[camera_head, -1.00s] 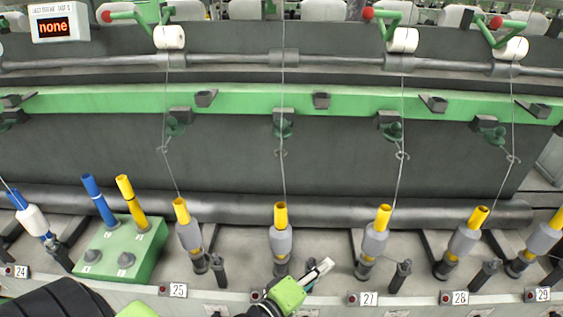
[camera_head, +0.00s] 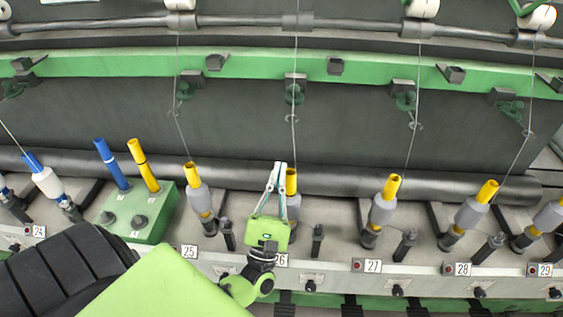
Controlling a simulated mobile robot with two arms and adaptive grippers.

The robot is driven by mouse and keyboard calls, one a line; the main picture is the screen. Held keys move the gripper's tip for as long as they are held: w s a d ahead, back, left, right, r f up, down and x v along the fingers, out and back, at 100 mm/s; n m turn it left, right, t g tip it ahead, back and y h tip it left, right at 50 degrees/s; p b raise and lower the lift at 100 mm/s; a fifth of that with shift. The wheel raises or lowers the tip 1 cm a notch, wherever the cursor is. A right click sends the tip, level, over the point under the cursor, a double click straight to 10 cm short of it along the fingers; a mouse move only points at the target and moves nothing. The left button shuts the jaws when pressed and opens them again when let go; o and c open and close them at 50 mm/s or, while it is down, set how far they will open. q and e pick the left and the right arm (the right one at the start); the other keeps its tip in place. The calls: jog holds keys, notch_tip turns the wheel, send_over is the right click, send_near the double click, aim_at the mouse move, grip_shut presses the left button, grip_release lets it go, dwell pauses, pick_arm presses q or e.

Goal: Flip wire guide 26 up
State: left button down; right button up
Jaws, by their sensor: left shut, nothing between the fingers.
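Wire guide 26 (camera_head: 294,96) is a small green piece under a dark bracket on the green rail, above the spindle labelled 26. A thin thread runs down past it to the bobbin. It looks much like the neighbouring guides. My left gripper (camera_head: 279,166) points up, its two light fingers together and empty. In the picture its tips lie beside the yellow top of bobbin 26 (camera_head: 292,181), well below the guide. Its green body hides part of that bobbin and of the number plate. My right gripper is not in view.
Similar wire guides hang at 25 (camera_head: 183,90) and 27 (camera_head: 404,102). Grey-wrapped bobbins stand at 25 (camera_head: 199,198) and 27 (camera_head: 383,210). A green block (camera_head: 155,213) with blue and yellow tubes stands at the left. A dark roller (camera_head: 345,181) runs behind the bobbins.

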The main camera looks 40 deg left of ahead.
aim_at(293, 109)
pick_arm(q)
jog(key=p+x, duration=0.1)
jog(key=x, duration=0.2)
jog(key=r+p+x, duration=0.1)
jog(key=p+x, duration=0.1)
jog(key=x, duration=0.1)
jog(key=s+d+p+x, duration=0.1)
jog(key=x, duration=0.2)
jog(key=shift+w+a+r+p, duration=0.1)
jog(key=shift+w+r+p, duration=0.05)
jog(key=shift+r+p, duration=0.6)
jog(key=shift+r, duration=0.2)
